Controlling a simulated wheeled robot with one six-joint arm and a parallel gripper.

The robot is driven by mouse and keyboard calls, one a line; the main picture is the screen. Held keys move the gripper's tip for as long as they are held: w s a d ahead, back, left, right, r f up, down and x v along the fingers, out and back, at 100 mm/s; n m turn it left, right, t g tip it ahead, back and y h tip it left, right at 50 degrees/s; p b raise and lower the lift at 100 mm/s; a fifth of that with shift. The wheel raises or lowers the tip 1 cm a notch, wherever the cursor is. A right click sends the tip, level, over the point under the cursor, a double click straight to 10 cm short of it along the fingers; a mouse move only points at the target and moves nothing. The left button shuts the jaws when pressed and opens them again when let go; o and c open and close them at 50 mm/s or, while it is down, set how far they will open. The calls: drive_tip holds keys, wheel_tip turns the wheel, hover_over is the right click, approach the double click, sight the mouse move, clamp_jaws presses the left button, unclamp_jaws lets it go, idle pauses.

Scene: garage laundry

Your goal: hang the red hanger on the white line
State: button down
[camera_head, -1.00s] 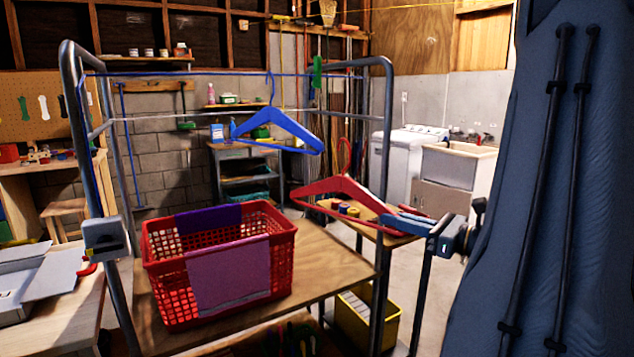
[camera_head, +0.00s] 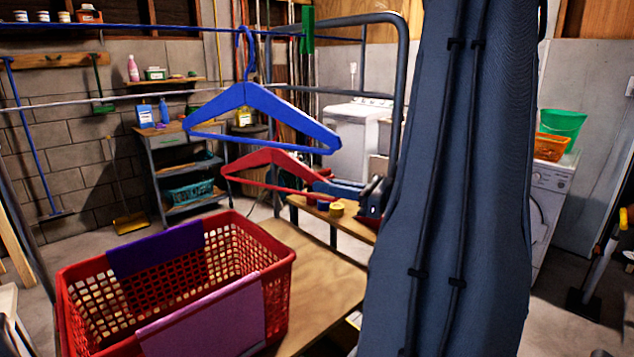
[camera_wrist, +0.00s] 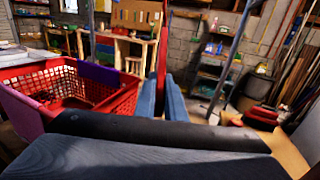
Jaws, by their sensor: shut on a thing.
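The red hanger (camera_head: 268,158) is held at its right end by my gripper (camera_head: 322,187), off the table. In the head view it appears just below and partly behind the blue hanger, which hides its hook. In the wrist view the red hanger (camera_wrist: 161,50) is a narrow upright strip, edge-on between the blue fingers (camera_wrist: 162,92). The white line (camera_head: 60,105) runs across the rack at about the height of the blue hanger's body, above the red hanger in the picture. Whether the hook touches the line cannot be seen.
A red basket (camera_head: 262,310) with purple and pink cloths stands on the wooden table (camera_head: 325,285) below. The grey rack post (camera_head: 401,90) is near my arm.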

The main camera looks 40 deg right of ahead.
drive_tip(key=shift+s, duration=0.15)
idle(0.3)
drive_tip(key=shift+w+b, duration=1)
drive_tip(key=shift+w, duration=8.05)
drive_tip(key=shift+r+p, duration=2.95)
drive_tip(key=shift+r, duration=1.75)
drive_tip(key=shift+w+a+f+b, duration=0.2)
drive_tip(key=shift+w+f+b, duration=0.7)
drive_tip(key=shift+f, duration=0.2)
drive_tip(key=shift+w+a+f+b, duration=0.15)
drive_tip(key=shift+w+f+b, duration=0.6)
drive_tip(key=shift+f+b, duration=0.25)
drive_tip(key=shift+f, duration=0.1)
drive_tip(key=c, duration=1.7)
unclamp_jaws()
drive_tip(key=shift+c, duration=0.2)
